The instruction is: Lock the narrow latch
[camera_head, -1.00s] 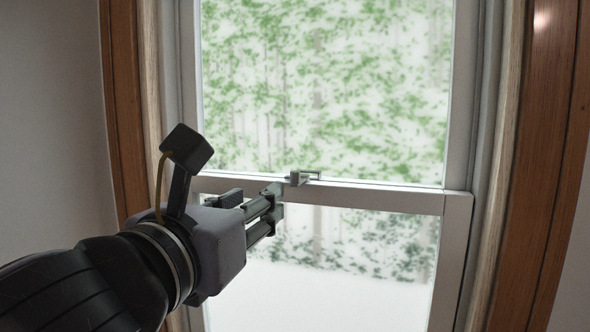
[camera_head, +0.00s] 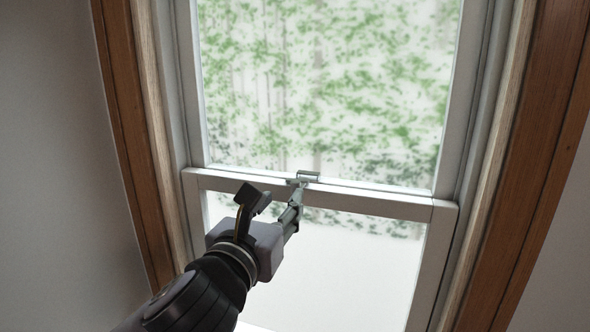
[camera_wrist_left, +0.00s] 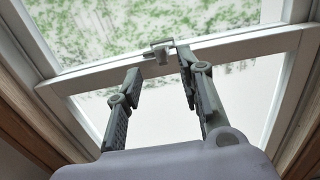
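The narrow latch (camera_head: 308,176) is a small grey metal piece on top of the window's middle rail (camera_head: 370,197). It also shows in the left wrist view (camera_wrist_left: 160,50), between and just beyond my fingers. My left gripper (camera_head: 296,188) reaches up from below to the rail, its fingertips at or very near the latch. In the left wrist view my left gripper (camera_wrist_left: 159,60) has its two fingers spread apart with nothing between them; the right-hand finger comes close to the latch's right side. I cannot tell whether it touches. My right gripper is in no view.
Glass panes fill the window above and below the rail, with blurred green foliage behind. Brown wooden trim (camera_head: 535,170) and pale side frames border the window. A plain grey wall (camera_head: 60,180) is on the left.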

